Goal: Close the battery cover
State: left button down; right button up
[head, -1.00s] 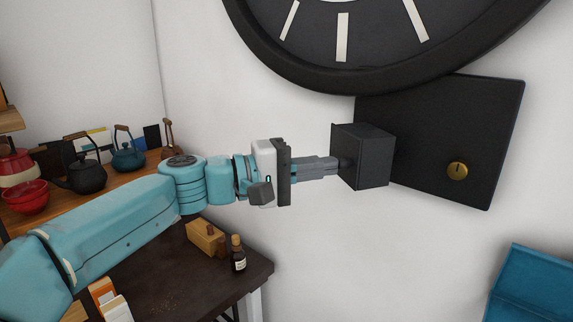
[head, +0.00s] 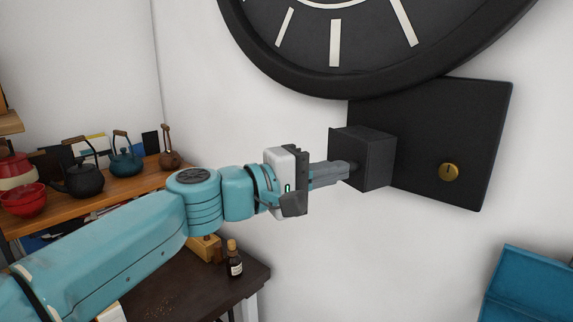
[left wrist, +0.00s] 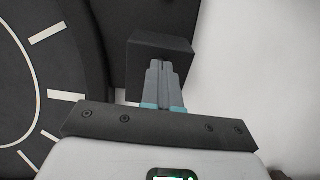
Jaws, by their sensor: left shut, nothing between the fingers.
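A black panel (head: 475,115) with a round brass knob (head: 449,172) is on the wall below the large clock. A dark grey box (head: 377,160) stands out at the panel's left side. I cannot tell for certain which part is the battery cover. My left gripper (head: 350,169) is shut and empty, with its fingertips at the left face of the box. In the left wrist view, the closed fingers (left wrist: 163,72) overlap the box (left wrist: 142,49); contact is unclear. My right gripper is not in view.
The clock (head: 370,75) hangs just above the panel. A wooden shelf (head: 130,186) with kettles is at the left. A dark table (head: 185,290) with a small bottle (head: 234,262) is below my arm. A blue object (head: 525,285) is at the lower right.

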aim_at(360, 175)
pick_arm(q)
jog(key=shift+s+d+f+b, duration=0.1)
jog(key=shift+d+b, duration=0.1)
jog(key=shift+d, duration=0.25)
jog(key=shift+s+d+b, duration=0.1)
jog(key=shift+d+b, duration=0.05)
jog(key=shift+d, duration=0.3)
jog(key=shift+s+d, duration=0.2)
jog(key=shift+d, duration=1.15)
jog(key=shift+a, duration=0.1)
